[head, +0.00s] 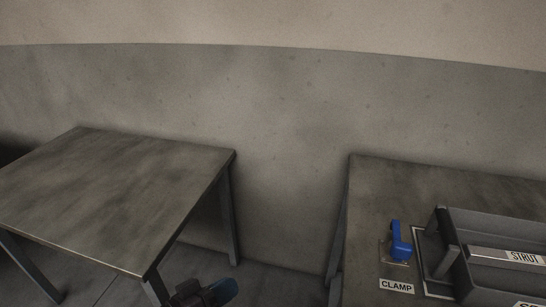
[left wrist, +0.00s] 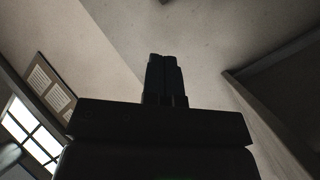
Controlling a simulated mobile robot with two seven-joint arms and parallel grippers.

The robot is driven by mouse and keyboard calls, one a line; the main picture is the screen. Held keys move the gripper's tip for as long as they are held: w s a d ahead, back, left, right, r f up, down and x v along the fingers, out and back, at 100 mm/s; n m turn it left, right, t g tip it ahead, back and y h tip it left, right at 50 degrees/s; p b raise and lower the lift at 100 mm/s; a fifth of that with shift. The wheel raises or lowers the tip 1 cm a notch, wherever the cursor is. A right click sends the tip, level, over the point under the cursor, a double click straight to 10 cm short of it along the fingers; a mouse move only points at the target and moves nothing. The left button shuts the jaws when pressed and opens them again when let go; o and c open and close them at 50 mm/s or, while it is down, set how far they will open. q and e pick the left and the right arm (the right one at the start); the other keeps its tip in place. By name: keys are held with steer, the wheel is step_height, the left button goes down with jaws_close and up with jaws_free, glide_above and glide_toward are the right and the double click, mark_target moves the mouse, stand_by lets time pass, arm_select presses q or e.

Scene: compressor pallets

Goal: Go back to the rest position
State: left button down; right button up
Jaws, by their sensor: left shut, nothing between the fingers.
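My left gripper (head: 222,291) shows only in part at the bottom edge of the head view, dark with a blue end, low between the two tables. In the left wrist view its two dark fingers (left wrist: 165,60) are together and point up toward a bare wall and ceiling. Nothing is held between them. My right gripper is not in the head view.
An empty grey table (head: 110,190) stands at the left. Another table (head: 385,195) at the right bears a blue clamp (head: 398,242), a CLAMP label (head: 397,286) and a grey tray (head: 490,222) with a STRUT label. Floor shows between the tables. A wall stands behind.

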arm_select(q)
steer(key=s+a+f+m+t+y+p, duration=0.1)
steer(key=s+a+f+y+p, duration=0.15)
steer(key=s+a+y, duration=0.4)
steer(key=s+a+f+m+t+y+p, duration=0.1)
steer(key=s+a+f+y+p, duration=0.2)
steer(key=a, duration=0.6)
steer(key=s+a+f+n+g+y, duration=0.1)
steer(key=s+f, duration=0.3)
steer(key=s, duration=0.5)
steer(key=shift+s+a+f+n+g+y+p, duration=0.15)
steer(key=shift+a+n+g+y+p, duration=0.3)
steer(key=shift+a+y, duration=0.3)
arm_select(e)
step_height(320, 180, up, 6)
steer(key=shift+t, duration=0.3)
arm_select(q)
steer(key=shift+a, duration=0.1)
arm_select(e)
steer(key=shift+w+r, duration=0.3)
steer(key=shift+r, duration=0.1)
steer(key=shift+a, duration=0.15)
